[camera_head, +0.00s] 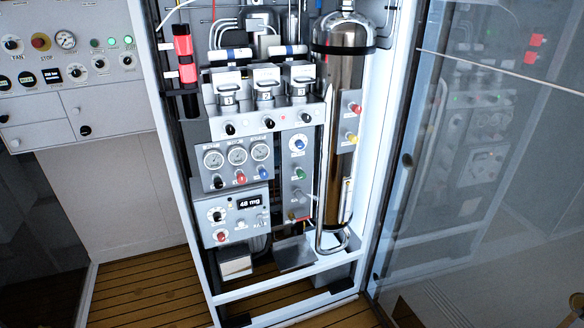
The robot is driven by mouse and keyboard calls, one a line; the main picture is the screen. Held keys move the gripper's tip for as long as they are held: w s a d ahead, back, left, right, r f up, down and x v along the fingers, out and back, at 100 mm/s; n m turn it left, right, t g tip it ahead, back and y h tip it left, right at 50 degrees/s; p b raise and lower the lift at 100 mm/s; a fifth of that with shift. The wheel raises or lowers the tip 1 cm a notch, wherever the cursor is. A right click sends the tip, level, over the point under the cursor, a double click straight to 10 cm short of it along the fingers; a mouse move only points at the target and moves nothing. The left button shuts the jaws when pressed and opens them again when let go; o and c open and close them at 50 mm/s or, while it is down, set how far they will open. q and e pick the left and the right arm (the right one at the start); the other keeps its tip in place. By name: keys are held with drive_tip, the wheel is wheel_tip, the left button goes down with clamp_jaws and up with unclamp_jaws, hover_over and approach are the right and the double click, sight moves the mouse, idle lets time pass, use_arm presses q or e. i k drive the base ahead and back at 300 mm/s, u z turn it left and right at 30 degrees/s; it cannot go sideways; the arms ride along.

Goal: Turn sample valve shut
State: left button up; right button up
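The fill panel stands in an open white-framed cabinet in the middle of the view. A narrow grey valve plate (288,188) carries a blue knob (299,144), a green knob (300,173) and a grey knob (297,196), with a small red part below. A gauge panel (205,172) to its left has three round gauges and a row of small coloured knobs. A plate on the right holds a red knob (355,108) and a yellow knob (351,138). The labels are too small to read, so I cannot tell which is the sample valve. Neither gripper shows.
A tall steel cylinder (341,75) stands at the right inside the cabinet. A glass door (480,200) is swung open to the right. A display box (236,212) reads "48 mg". A control console (75,60) is at the left. Wooden slatted floor (145,290) lies in front.

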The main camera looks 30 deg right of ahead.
sight(302, 176)
drive_tip(key=i, duration=0.65)
drive_tip(key=z, duration=1.85)
drive_tip(key=i, duration=0.85)
drive_tip(key=u, duration=0.35)
